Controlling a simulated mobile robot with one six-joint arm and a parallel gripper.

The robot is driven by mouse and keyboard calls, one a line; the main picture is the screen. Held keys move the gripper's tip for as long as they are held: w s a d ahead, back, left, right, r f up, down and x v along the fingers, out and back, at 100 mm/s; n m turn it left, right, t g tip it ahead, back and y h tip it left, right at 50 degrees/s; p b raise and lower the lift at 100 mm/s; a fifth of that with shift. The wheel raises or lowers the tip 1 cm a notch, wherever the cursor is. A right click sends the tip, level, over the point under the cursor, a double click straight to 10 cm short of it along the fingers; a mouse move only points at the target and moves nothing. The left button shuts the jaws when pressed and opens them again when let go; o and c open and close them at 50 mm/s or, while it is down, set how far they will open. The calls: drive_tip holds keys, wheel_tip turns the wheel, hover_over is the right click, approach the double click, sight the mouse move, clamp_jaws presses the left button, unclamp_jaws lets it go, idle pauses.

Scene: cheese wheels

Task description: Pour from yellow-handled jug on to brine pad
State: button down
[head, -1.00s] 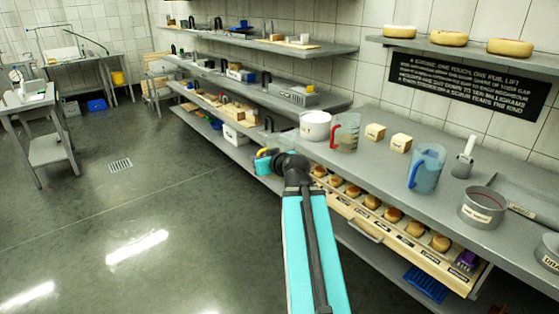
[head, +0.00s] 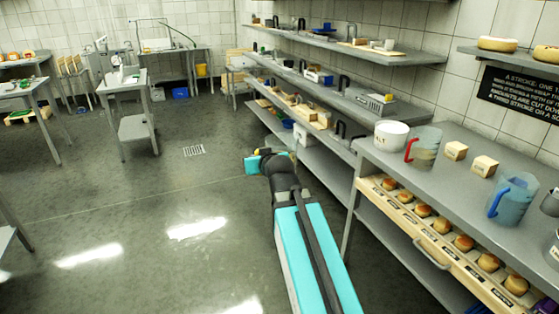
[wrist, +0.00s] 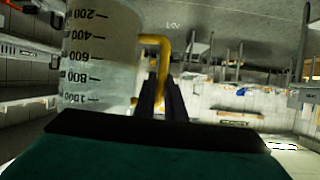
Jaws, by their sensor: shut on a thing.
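The yellow-handled jug (wrist: 100,60) is large at the left of the wrist view, clear-walled with dark measuring marks. In the head view my gripper (head: 262,162) is beyond the end of my arm, above the open floor, with only bits of yellow and teal showing. The jug is mostly hidden there, and I cannot tell its liquid level. I cannot make out a brine pad in either view.
A grey counter (head: 470,190) at right holds a white tub (head: 391,134), a red-handled jug (head: 424,146), a blue-handled jug (head: 512,196) and two blocks. Below it is a drawer of small cheeses (head: 440,238). Wall shelves (head: 345,100) run behind.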

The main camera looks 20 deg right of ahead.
drive_tip(key=w+a+r+y, duration=0.1)
drive_tip(key=w+a+r, duration=0.1)
drive_tip(key=a, duration=0.9)
drive_tip(key=shift+a+n, duration=0.4)
drive_tip(key=shift+s, duration=0.15)
